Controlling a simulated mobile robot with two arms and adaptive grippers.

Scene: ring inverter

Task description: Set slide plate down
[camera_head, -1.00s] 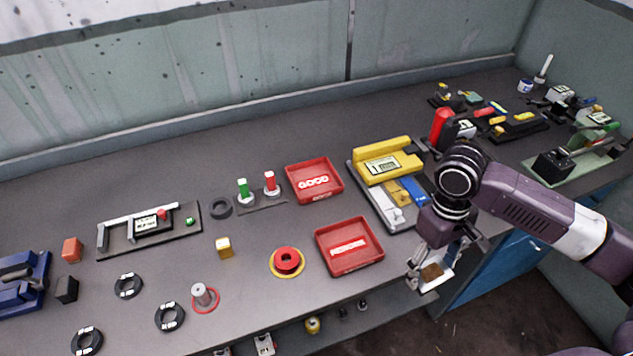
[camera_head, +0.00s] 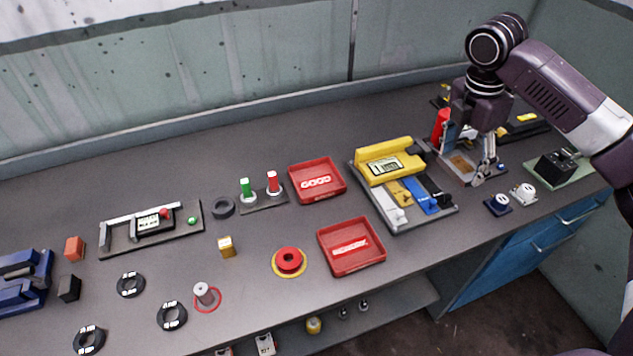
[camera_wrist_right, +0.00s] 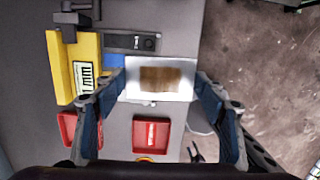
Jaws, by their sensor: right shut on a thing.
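The slide plate is a pale rectangular plate with a brown patch, at the back right in the head view (camera_head: 460,163) and large in the wrist view (camera_wrist_right: 160,80). My right gripper (camera_head: 473,168) is shut on it. In the wrist view its two fingers (camera_wrist_right: 160,92) are at the plate's left and right edges. In the head view the plate is over the bench, right of the yellow tester (camera_head: 388,162). I cannot tell whether it touches the surface beneath. The gripper partly hides it. My left gripper is not in view.
The red GOOD tray (camera_head: 330,192) and another red tray (camera_head: 377,258) stand left of the tester. A red upright part (camera_head: 440,125) is close to the plate. A green base with a black block (camera_head: 555,166) is at right. The bench front edge is close.

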